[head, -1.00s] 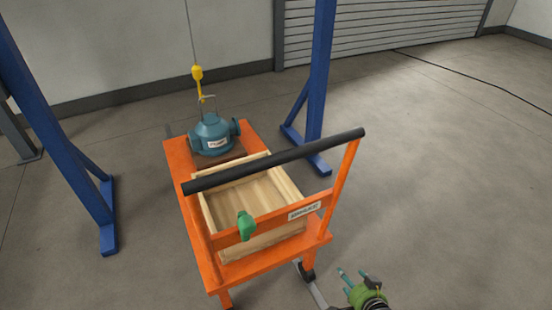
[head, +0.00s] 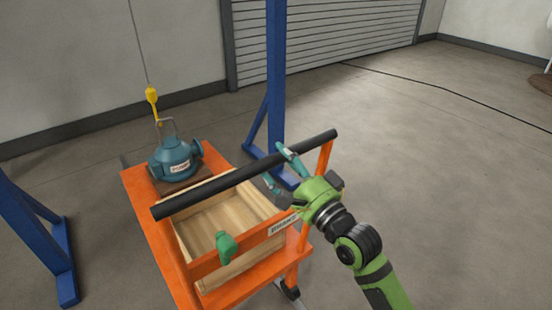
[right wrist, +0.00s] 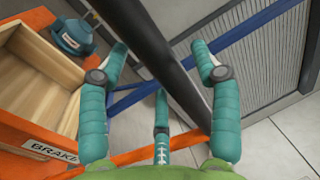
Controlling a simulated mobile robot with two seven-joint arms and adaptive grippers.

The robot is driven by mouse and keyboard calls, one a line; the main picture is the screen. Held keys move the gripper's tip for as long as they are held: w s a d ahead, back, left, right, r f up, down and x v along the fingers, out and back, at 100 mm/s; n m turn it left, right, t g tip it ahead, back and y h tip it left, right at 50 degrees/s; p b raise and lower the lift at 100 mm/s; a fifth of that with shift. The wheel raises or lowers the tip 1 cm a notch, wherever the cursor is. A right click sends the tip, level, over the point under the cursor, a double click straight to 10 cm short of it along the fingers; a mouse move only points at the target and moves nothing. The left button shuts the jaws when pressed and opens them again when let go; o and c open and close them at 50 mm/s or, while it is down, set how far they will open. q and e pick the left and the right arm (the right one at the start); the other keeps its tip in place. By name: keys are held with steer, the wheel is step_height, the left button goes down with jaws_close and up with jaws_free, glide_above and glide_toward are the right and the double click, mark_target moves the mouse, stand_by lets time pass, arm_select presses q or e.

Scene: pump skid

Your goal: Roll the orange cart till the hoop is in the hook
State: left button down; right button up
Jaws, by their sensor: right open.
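The orange cart (head: 140,200) stands on the floor with a black push bar (head: 245,175) across its near side. A teal pump (head: 175,160) sits at its far end, with a grey hoop (head: 172,125) on top. The yellow hook (head: 152,97) hangs on a cable right by the hoop; I cannot tell whether they are engaged. My right gripper (head: 279,168) is open at the bar's right part. In the right wrist view the bar (right wrist: 165,70) runs between the spread fingers (right wrist: 160,48). My left gripper is out of view.
An open wooden crate (head: 265,205) sits on the cart. A green knob (head: 226,246) is on the near rail beside a label (head: 284,225). Blue frame posts stand left (head: 40,235) and right (head: 275,70).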

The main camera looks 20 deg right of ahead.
steer(key=shift+x, duration=0.8)
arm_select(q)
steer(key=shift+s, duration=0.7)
